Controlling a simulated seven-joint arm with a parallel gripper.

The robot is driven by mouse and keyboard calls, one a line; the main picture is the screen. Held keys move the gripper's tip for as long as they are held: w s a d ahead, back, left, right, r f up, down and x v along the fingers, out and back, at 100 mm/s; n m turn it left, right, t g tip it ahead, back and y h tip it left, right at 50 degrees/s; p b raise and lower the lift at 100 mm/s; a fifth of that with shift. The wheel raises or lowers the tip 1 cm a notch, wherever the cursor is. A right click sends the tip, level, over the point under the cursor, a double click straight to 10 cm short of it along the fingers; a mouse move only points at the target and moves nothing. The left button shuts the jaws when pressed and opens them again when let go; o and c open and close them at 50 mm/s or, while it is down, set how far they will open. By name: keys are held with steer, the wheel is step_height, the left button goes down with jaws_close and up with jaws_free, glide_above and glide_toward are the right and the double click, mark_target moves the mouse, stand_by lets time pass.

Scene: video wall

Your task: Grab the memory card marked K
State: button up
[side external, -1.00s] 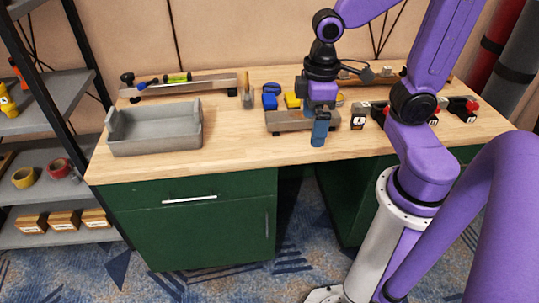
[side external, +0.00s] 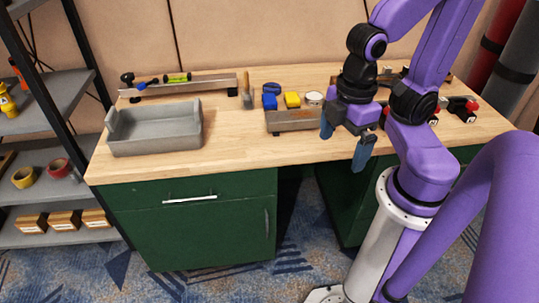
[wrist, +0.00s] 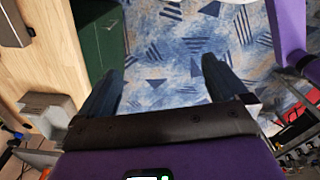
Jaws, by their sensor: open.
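I cannot pick out a memory card marked K; any markings are too small to read. Small black-and-red pieces with pale labels (side external: 465,109) sit on the right of the bench, and another shows beside my arm (side external: 433,120). My arm hides part of the bench there. My gripper (side external: 342,150) is open and empty, its blue fingers spread near the bench's front edge. In the wrist view, my gripper (wrist: 161,70) has only patterned carpet between its fingers.
The wooden bench (side external: 230,140) carries a grey tray (side external: 155,138) at left. A low grey-brown stand (side external: 288,122) is left of my gripper, with a blue piece (side external: 270,101), a yellow block (side external: 292,99) and a round white-topped item (side external: 314,98) by it. The front middle is clear.

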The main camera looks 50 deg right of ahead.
steer(key=shift+c, duration=0.3)
steer(key=c, duration=0.3)
